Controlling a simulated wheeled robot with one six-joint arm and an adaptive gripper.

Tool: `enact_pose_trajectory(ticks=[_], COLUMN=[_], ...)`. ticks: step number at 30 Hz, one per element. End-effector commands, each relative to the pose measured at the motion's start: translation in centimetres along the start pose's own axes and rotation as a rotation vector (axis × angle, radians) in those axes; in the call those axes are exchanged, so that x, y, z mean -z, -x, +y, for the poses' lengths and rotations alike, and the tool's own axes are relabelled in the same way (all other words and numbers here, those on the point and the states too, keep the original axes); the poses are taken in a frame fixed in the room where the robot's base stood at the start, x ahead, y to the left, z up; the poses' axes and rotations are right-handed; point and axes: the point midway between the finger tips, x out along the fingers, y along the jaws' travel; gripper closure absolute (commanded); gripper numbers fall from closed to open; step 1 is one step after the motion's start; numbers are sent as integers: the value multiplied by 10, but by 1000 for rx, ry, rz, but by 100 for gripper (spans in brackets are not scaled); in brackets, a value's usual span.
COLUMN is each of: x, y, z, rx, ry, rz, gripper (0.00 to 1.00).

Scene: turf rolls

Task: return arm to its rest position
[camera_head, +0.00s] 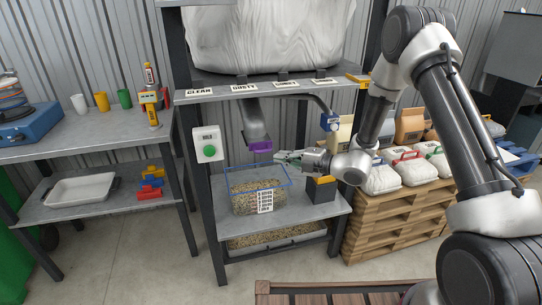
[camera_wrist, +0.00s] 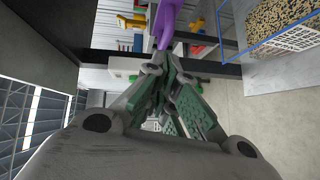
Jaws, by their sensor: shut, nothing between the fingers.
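My gripper (camera_head: 283,157) is at the middle of the head view, in front of the steel filling station. Its green-padded fingers point left, and it sits above the blue-rimmed clear bin (camera_head: 240,185), just right of the purple-tipped chute (camera_head: 262,146). In the wrist view my gripper (camera_wrist: 163,62) has its fingertips drawn together with nothing between them. The purple tip (camera_wrist: 168,18) shows close past the fingertips there; whether they touch it I cannot tell. The bin (camera_wrist: 262,38) is at the top right of the wrist view, holding pellets.
A dark box with an orange top (camera_head: 321,190) stands on the station shelf right of the bin. A green-button box (camera_head: 208,145) is on the left post. White sacks (camera_head: 381,178) lie on a wooden pallet (camera_head: 385,222) at right. A side bench (camera_head: 95,128) stands at left.

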Motion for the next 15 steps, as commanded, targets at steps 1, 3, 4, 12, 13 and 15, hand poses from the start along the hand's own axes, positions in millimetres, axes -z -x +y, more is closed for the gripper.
enact_pose_trajectory(ticks=[1, 3, 4, 12, 13, 15], x=[0, 0, 0, 2, 2, 3], y=[13, 27, 33, 60, 61, 62], z=[0, 0, 0, -1, -1, -4], rx=[1, 1, 1, 2, 3, 13], ry=[-2, -1, -1, 24, 46, 133], rz=[-3, -1, -1, 4, 4, 6], gripper=[100, 100, 100, 100, 100, 100])
